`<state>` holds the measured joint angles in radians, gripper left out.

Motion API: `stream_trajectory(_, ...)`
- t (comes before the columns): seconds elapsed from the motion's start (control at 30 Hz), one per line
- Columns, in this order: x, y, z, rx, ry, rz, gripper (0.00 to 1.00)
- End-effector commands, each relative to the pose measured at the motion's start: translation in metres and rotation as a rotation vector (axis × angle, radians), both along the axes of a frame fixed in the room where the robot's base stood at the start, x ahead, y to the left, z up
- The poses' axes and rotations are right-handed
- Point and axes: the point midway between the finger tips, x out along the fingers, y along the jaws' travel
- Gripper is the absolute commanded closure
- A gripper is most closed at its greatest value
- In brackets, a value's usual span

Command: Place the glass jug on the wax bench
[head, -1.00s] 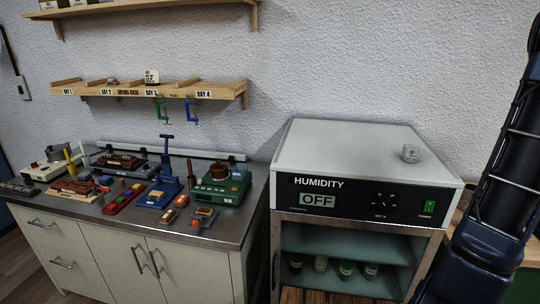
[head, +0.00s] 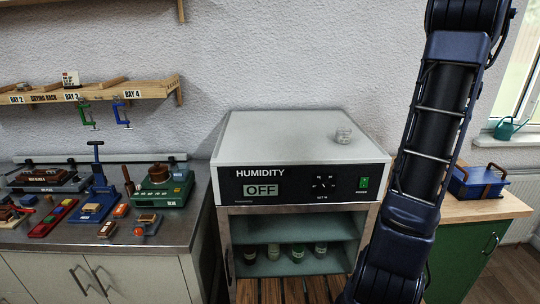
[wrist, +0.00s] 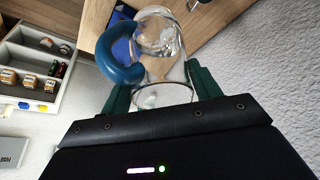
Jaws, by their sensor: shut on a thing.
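The clear glass jug (wrist: 172,85) with its thick blue handle (wrist: 118,52) is in the wrist view. My gripper (wrist: 163,92) is shut on the jug, with a green finger on each side of it. The handle points left in that view. In the head view the jug and my gripper are out of sight; only my dark arm shows. A wooden-topped bench (head: 478,207) with a green front stands at the right, and a metal-topped bench (head: 40,238) at the left. No label shows which is the wax bench.
A blue box (head: 478,181) sits on the wooden top. Tools crowd the metal bench. A watering can (head: 507,128) stands by the window.

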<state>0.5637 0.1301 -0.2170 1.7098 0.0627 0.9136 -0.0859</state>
Motion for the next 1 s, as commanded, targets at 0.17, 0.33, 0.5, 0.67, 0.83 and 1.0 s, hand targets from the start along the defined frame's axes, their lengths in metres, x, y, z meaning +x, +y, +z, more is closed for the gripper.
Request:
stream_trajectory(0.17, 0.023, 0.025, 0.001, -0.001, -0.003, 0.032, 1.0)
stream_trajectory(0.33, 0.052, 0.062, 0.0, -0.001, -0.003, 0.072, 1.0)
stream_trajectory(0.5, 0.086, 0.111, 0.0, -0.001, -0.003, 0.123, 1.0)
stream_trajectory(0.67, 0.113, 0.16, 0.0, -0.002, -0.003, 0.169, 1.0)
stream_trajectory(0.83, 0.138, 0.214, -0.001, -0.001, -0.003, 0.218, 1.0)
stream_trajectory(1.0, 0.158, 0.271, -0.001, 0.0, -0.004, 0.269, 1.0)
